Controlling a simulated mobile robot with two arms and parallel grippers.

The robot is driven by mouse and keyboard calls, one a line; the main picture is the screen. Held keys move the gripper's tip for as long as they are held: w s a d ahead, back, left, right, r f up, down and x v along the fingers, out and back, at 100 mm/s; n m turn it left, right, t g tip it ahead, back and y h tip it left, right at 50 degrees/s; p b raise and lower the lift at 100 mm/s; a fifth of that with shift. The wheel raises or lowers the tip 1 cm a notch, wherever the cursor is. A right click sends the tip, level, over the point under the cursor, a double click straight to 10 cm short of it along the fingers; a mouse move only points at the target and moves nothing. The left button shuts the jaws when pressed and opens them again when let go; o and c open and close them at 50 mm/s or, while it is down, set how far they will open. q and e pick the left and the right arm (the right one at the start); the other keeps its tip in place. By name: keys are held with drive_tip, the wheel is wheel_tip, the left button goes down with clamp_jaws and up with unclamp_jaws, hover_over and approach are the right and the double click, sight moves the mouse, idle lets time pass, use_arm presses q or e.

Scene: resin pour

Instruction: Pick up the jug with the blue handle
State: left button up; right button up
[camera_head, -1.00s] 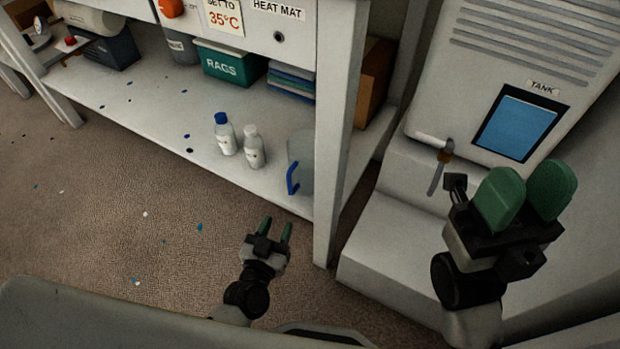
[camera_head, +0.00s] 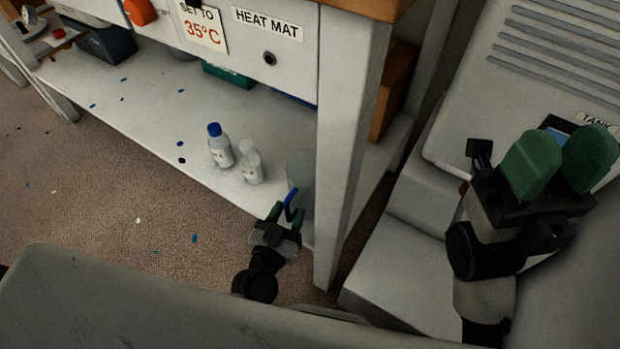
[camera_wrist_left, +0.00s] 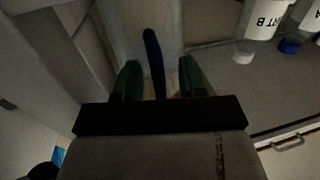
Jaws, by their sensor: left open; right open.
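The jug (camera_head: 299,172) is a pale translucent vessel with a blue handle (camera_head: 291,207). It stands at the front of the lower shelf, partly hidden by the bench leg. My left gripper (camera_head: 285,212) is open at the handle. In the left wrist view the blue handle (camera_wrist_left: 154,60) runs between the two green fingers of the gripper (camera_wrist_left: 158,80), with a gap on each side. The pale jug body (camera_wrist_left: 135,25) is beyond it. My right gripper (camera_head: 560,165) is open and empty, raised at the right in front of the tank.
A blue-capped bottle (camera_head: 221,150) and a white-capped bottle (camera_head: 250,165) stand on the shelf (camera_head: 135,105) left of the jug. The bench leg (camera_head: 345,150) is close on the jug's right. The drawer front marked HEAT MAT (camera_head: 270,60) overhangs the shelf.

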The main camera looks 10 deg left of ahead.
use_arm(q)
clamp_jaws()
drive_tip(key=shift+r, duration=0.15)
idle(0.4)
